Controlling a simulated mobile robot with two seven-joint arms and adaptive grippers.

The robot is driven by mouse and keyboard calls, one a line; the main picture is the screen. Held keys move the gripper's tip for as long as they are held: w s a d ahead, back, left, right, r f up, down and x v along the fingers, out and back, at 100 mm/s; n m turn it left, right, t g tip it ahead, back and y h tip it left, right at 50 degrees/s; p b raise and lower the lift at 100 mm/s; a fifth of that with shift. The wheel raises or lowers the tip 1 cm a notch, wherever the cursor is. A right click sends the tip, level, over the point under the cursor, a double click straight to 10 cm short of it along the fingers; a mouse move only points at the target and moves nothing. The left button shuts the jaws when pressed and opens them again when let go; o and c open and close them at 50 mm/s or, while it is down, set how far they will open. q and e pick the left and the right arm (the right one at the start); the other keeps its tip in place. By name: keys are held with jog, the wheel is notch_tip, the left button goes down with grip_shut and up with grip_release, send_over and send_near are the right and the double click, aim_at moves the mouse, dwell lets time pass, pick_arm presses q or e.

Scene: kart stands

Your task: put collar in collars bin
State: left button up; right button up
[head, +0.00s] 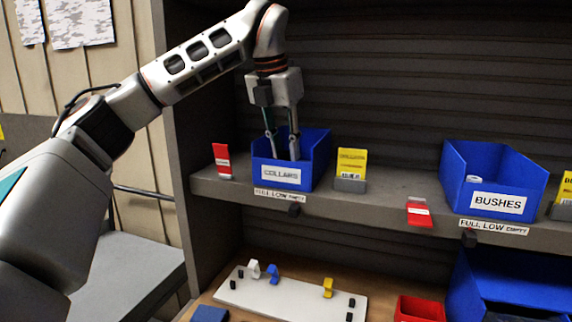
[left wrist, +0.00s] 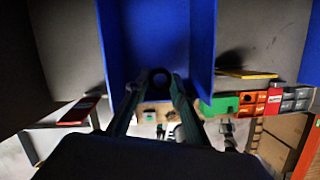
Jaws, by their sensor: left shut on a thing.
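The blue collars bin (head: 318,158), labelled COLLARS, stands on the shelf in the head view. My left gripper (head: 282,155) reaches down from above, with its fingertips inside the bin's opening. In the left wrist view the blue bin walls (left wrist: 203,40) fill the upper middle. There my left gripper (left wrist: 157,88) is shut on a dark ring, the collar (left wrist: 160,74), between its fingertips. The collar is hidden behind the bin front in the head view. I cannot tell whether it touches the bin floor. My right gripper is not in view.
A red card (head: 222,160) and a yellow card (head: 351,163) stand on either side of the collars bin. A blue BUSHES bin (head: 530,182) is to the right on the same shelf. Below are a white board (head: 290,298) with small parts and a red bin (head: 420,308).

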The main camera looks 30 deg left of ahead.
aim_at(284, 154)
pick_arm(q)
notch_tip(284, 154, down, 4)
jog(key=shift+r, duration=0.1)
jog(key=shift+w+f, duration=0.2)
jog(key=shift+f, duration=0.15)
jog(key=shift+f, duration=0.1)
jog(key=o, duration=1.1)
jog(key=shift+f, duration=0.1)
jog(key=v, duration=1.2)
jog(key=shift+r, duration=0.25)
jog(key=shift+f, duration=0.1)
